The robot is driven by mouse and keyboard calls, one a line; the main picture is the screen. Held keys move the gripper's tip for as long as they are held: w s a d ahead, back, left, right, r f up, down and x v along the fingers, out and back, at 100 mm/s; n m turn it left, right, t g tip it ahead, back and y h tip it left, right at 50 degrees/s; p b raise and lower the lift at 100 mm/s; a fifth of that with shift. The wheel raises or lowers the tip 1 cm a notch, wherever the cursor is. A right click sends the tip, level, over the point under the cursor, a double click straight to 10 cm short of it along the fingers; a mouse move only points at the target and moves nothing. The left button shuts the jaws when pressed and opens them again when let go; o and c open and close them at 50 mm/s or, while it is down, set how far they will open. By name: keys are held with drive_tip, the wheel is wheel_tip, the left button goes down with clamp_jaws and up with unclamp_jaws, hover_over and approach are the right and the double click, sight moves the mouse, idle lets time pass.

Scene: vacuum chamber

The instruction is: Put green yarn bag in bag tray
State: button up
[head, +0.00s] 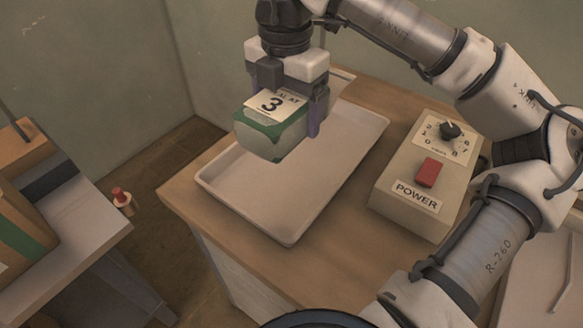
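The green yarn bag (267,141) is a pale green block-like bag with a darker green band and a white label reading "3" on top. My gripper (291,107) points down and is shut on the bag, with a purple finger showing on its right side. The bag tray (282,222) is a shallow, light-coloured rectangular tray on the wooden table. The bag is over the back left part of the tray and seems to be held above its floor; its underside is hidden, so I cannot tell the exact gap.
A beige power box (414,203) with a dial and a red switch stands right of the tray. A grey bench (75,230) with a brown box (22,238) is at the left, across a floor gap. My arm spans the right side. The tray's front part is empty.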

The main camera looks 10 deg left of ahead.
wheel_tip(320, 180, down, 16)
drive_tip(key=shift+p, duration=0.7)
drive_tip(key=shift+f, duration=0.15)
drive_tip(key=o, duration=1.2)
drive_tip(key=shift+o, duration=0.2)
wheel_tip(320, 180, up, 12)
drive_tip(key=shift+r+b, duration=0.2)
drive_tip(key=shift+b, duration=0.7)
